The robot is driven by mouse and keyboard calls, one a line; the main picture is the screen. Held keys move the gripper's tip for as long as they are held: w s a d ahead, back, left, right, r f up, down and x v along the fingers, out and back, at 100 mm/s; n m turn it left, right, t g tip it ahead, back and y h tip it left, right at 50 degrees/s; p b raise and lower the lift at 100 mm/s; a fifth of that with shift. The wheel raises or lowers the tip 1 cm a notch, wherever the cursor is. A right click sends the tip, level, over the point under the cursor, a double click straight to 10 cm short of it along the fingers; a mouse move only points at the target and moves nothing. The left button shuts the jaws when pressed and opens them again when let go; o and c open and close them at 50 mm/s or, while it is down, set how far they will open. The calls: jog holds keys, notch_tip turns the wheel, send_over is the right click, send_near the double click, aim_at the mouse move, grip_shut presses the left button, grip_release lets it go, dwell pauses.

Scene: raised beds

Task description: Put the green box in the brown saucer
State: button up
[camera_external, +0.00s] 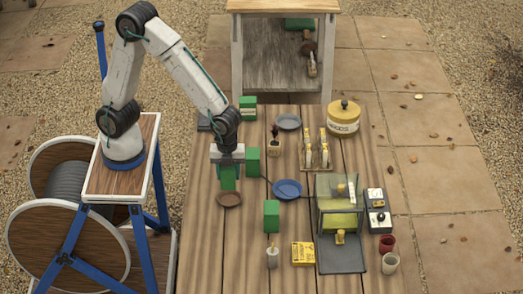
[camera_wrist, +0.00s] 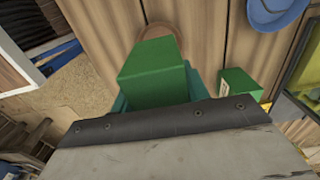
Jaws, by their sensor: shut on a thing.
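My gripper (camera_external: 228,163) points down, shut on a green box (camera_external: 228,179), which also shows large in the wrist view (camera_wrist: 152,73). The brown saucer (camera_external: 229,200) lies on the table just below the held box in the external view. In the wrist view the saucer (camera_wrist: 160,29) shows beyond the box, which partly hides it. The box appears above the table; its exact height over the saucer is hard to tell.
Another green block (camera_external: 252,161) shows close right of my gripper; a further green box (camera_external: 271,215) stands nearer the front. A blue saucer (camera_external: 287,189) and a clear-walled bin (camera_external: 340,218) are to the right. Bare planks lie front left.

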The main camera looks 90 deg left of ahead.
aim_at(229, 185)
jog(key=shift+f, duration=2.65)
jog(key=shift+f, duration=0.15)
jog(key=shift+f, duration=0.25)
jog(key=o, duration=1)
jog(key=shift+f, duration=0.1)
jog(key=shift+o, duration=0.2)
